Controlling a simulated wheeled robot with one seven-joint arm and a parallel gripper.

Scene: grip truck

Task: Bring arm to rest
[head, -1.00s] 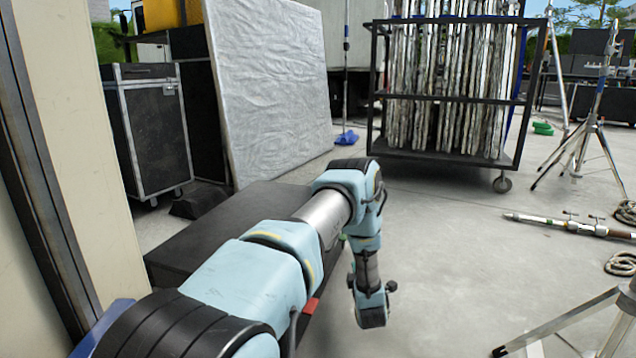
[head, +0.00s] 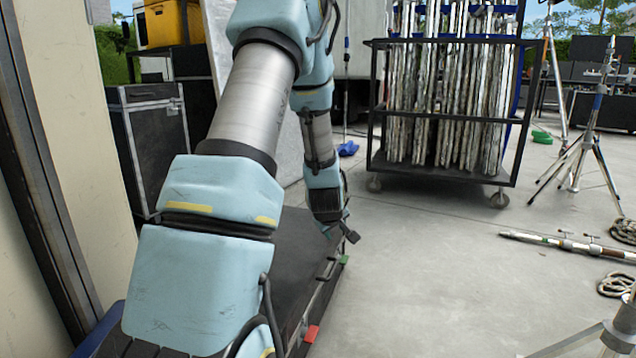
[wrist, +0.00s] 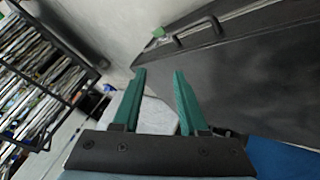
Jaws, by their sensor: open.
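My arm crosses the left and middle of the head view, raised and bent over, with its wrist end hanging down above a long black case. The black case (wrist: 255,75) lies to the right of the fingers in the wrist view. It also shows under my arm in the head view (head: 290,265).
A black rack cart (head: 440,175) with silvery panels stands ahead. A wheeled road case (head: 150,140) is at the left beside a pale wall (head: 85,150). Light stands (head: 585,140) and a pole (head: 565,243) are at the right. The concrete floor (head: 430,280) in the middle is clear.

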